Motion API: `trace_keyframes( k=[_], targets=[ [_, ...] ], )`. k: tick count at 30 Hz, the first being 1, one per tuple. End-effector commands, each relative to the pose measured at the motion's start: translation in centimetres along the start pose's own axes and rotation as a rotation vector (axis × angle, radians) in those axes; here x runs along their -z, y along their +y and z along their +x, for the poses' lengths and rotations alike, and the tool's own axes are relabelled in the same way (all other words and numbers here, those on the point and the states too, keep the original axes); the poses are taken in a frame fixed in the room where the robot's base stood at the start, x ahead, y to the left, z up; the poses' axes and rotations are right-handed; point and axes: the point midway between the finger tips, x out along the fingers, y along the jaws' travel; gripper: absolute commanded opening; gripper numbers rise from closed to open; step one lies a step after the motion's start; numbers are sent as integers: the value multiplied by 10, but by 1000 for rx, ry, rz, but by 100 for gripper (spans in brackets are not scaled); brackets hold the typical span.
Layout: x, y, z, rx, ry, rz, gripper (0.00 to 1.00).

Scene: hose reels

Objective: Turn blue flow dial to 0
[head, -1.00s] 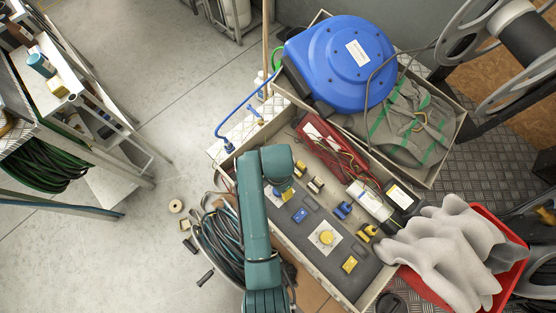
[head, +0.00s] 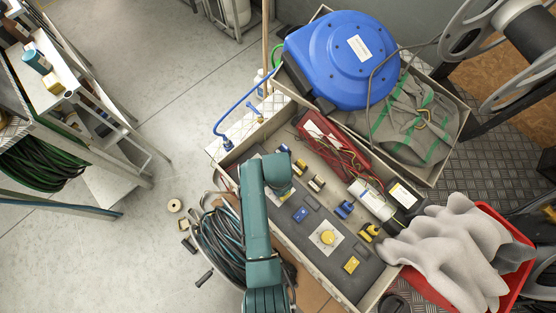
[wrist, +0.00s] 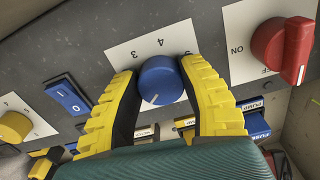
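The blue flow dial (wrist: 160,80) sits on a white number plate (wrist: 127,52) in the wrist view. The numbers 3 and 4 show above it; the plate's sides are partly hidden by my fingers. A pale pointer mark on the dial faces down and to the left in the picture. My gripper (wrist: 159,75) has its yellow, black-padded fingers closed around the dial, one on each side, with no clear gap. In the head view my green arm (head: 258,220) reaches over the panel (head: 325,193) and hides the dial and the fingers.
A red ON/OFF knob (wrist: 282,50) is right of the dial in the wrist view. A blue rocker switch (wrist: 68,96) and a yellow dial (wrist: 14,126) are left. Blue and yellow plugs lie nearby. A blue hose reel (head: 340,62) stands behind the panel.

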Motion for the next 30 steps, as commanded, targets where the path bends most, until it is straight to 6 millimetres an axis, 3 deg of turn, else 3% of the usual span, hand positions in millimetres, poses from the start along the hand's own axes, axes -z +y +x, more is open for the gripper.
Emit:
trace_keyframes(
  k=[17,30],
  targets=[
    [-1,1,0,-2,-2,-77,5],
    [-1,3,0,-3,-4,-428,5]
  ],
)
